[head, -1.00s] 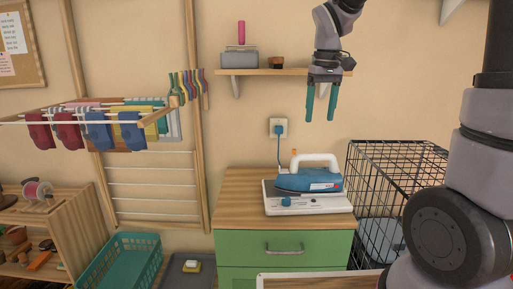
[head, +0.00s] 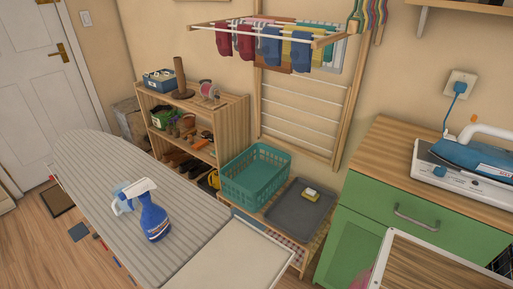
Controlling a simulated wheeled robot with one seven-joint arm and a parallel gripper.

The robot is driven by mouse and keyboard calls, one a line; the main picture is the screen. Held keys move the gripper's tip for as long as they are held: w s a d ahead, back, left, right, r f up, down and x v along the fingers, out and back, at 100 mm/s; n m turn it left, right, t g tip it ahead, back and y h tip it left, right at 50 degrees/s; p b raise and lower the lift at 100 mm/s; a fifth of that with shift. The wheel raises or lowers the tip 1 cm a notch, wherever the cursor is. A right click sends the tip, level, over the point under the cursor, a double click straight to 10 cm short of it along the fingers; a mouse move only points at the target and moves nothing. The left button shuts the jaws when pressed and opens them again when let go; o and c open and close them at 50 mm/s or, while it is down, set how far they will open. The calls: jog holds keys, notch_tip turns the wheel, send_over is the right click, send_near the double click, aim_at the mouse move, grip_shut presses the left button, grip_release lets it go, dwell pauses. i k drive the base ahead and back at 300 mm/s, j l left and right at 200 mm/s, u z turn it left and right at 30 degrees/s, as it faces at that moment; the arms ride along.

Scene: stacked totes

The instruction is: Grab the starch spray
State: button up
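A blue spray bottle with a white trigger head (head: 154,221) stands upright on the striped ironing board (head: 88,170), at the lower left of the head view. I cannot read a label on either, so I cannot tell which is the starch spray. My gripper is outside the head view now.
A teal basket (head: 238,181) and a grey tray (head: 287,211) stand beyond the board. A wooden shelf unit (head: 229,118) is behind. A green cabinet (head: 385,215) with an iron (head: 472,155) on top stands at right. Wooden floor shows at lower left.

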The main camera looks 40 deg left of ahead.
aim_at(155, 221)
jog(key=u, duration=0.5)
jog(key=k+u, duration=0.1)
jog(key=u, duration=0.9)
jog(key=k+j+u, duration=0.1)
jog(key=u, duration=0.35)
jog(key=j+u, duration=0.1)
jog(key=u, duration=0.4)
jog(key=k+l, duration=0.45)
jog(key=i+j, duration=0.4)
